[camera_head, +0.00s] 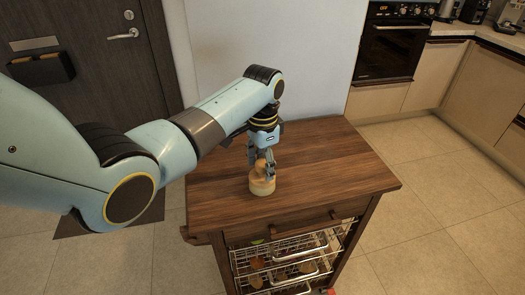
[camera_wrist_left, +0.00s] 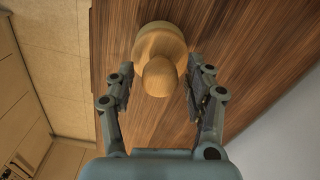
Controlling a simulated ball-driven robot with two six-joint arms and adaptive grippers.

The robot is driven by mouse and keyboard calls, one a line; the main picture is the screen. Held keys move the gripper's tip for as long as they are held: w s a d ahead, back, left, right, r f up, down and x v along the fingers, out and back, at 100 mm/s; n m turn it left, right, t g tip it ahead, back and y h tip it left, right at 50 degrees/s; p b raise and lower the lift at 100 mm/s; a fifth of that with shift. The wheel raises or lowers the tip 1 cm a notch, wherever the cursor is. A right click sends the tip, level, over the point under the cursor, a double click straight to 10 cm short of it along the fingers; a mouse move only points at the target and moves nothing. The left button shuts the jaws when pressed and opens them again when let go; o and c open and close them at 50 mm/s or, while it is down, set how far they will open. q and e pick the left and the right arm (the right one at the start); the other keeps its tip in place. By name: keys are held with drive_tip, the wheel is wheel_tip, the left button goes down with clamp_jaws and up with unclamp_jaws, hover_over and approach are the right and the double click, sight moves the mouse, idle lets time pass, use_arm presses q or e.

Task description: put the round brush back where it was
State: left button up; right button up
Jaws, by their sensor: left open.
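The round brush (camera_head: 262,183) is a light wooden piece with a wide round base and a rounded knob on top. It stands upright on the brown wooden top of the kitchen cart (camera_head: 330,160), near its front left part. My left gripper (camera_head: 265,172) points down over it. In the left wrist view the brush (camera_wrist_left: 160,45) shows its knob between the two open fingers of the left gripper (camera_wrist_left: 160,88), with a gap on each side. The underside of the brush is hidden. My right gripper is not in view.
The rest of the cart top is clear. Wire baskets (camera_head: 290,250) with several items hang below it. A pale wall (camera_head: 300,50) stands behind the cart, a dark door (camera_head: 80,60) at left, and an oven (camera_head: 390,45) with cabinets at right. Tiled floor (camera_head: 430,190) is free at right.

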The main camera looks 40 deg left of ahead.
use_arm(q)
wheel_tip(320, 180, up, 12)
drive_tip(key=shift+f, duration=0.15)
drive_tip(key=shift+f, duration=0.1)
idle(0.5)
